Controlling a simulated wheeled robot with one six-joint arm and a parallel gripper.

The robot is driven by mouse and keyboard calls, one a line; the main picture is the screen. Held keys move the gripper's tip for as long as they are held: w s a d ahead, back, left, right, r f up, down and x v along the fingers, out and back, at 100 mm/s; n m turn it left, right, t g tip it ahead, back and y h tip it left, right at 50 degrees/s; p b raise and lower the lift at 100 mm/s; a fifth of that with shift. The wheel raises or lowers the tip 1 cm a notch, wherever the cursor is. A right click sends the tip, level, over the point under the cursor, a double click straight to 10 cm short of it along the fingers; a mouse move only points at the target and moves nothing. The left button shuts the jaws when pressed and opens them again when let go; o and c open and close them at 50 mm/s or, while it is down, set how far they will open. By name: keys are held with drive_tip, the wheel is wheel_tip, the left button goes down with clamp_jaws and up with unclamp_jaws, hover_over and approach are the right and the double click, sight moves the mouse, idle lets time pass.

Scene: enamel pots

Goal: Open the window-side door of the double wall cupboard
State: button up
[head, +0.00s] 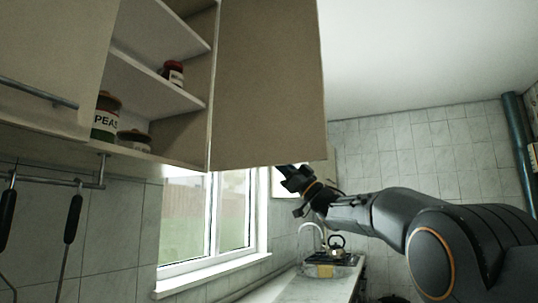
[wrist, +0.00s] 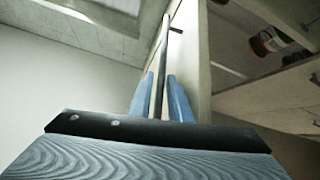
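The double wall cupboard (head: 158,78) hangs at the upper left in the head view. Its window-side door (head: 268,85) stands swung wide open, with the shelves behind it exposed. My gripper (head: 287,178) is just below this door's lower edge in the head view. In the wrist view the door's bar handle (wrist: 163,50) runs between the two blue fingers (wrist: 165,95) of my gripper. The fingers look spread around the bar, with narrow gaps on both sides. In the head view the handle is hidden behind the door.
The other door (head: 50,50) is at the left, with its own bar handle (head: 38,92). Utensils hang from a rail (head: 50,180). A window (head: 205,220) is below, with a kettle (head: 337,243) on the counter beyond.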

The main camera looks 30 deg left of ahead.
drive_tip(key=b+v, duration=0.2)
drive_tip(key=v, duration=0.5)
drive_tip(key=shift+f, duration=0.1)
